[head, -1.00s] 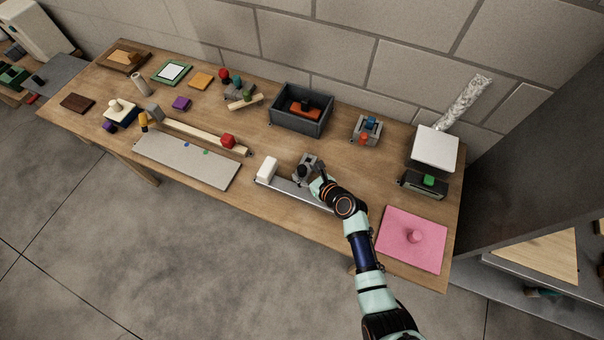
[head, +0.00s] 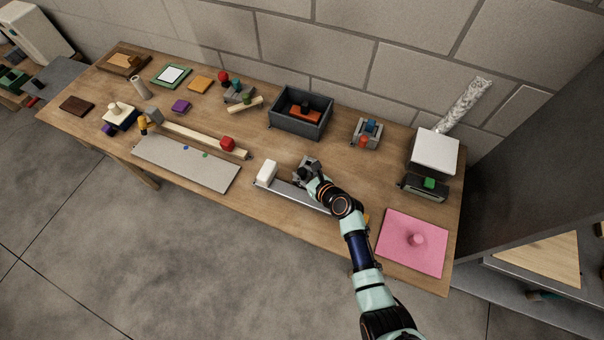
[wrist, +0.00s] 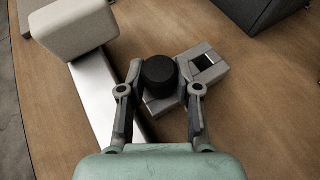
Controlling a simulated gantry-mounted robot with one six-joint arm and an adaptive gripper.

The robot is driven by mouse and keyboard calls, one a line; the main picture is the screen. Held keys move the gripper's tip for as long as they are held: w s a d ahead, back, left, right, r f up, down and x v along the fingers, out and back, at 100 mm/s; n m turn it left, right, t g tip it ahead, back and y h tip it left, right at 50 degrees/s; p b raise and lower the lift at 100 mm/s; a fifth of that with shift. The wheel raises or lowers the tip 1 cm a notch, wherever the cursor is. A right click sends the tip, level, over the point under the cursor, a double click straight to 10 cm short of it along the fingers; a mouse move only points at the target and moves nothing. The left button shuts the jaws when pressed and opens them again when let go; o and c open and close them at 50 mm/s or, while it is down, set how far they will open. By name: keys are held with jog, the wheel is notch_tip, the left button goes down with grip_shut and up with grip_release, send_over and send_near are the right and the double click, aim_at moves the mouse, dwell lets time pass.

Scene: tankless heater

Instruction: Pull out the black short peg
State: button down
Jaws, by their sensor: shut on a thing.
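The black short peg (wrist: 159,76) shows in the wrist view as a dark round cylinder between the two fingertips. My gripper (wrist: 160,80) is shut on it, one finger on each side. A grey block (wrist: 207,64) with a square dark opening lies behind and to the right of the peg. The peg covers part of the block, and I cannot tell how deep it sits in it. In the head view my gripper (head: 313,182) is at the grey block (head: 306,164), and the peg is hard to make out there.
A silver rail (wrist: 97,92) with a white block (wrist: 75,27) runs close to my left finger. A dark grey box (head: 299,122) stands behind, and a grey fixture (head: 366,139) is to the right. A pink board (head: 412,244) with a knob lies at front right.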

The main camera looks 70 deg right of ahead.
aim_at(303, 172)
jog(key=shift+r+p, duration=1)
jog(key=shift+p, duration=0.2)
dwell(0.5)
jog(key=shift+r+p, duration=3.05)
jog(key=shift+p, duration=0.4)
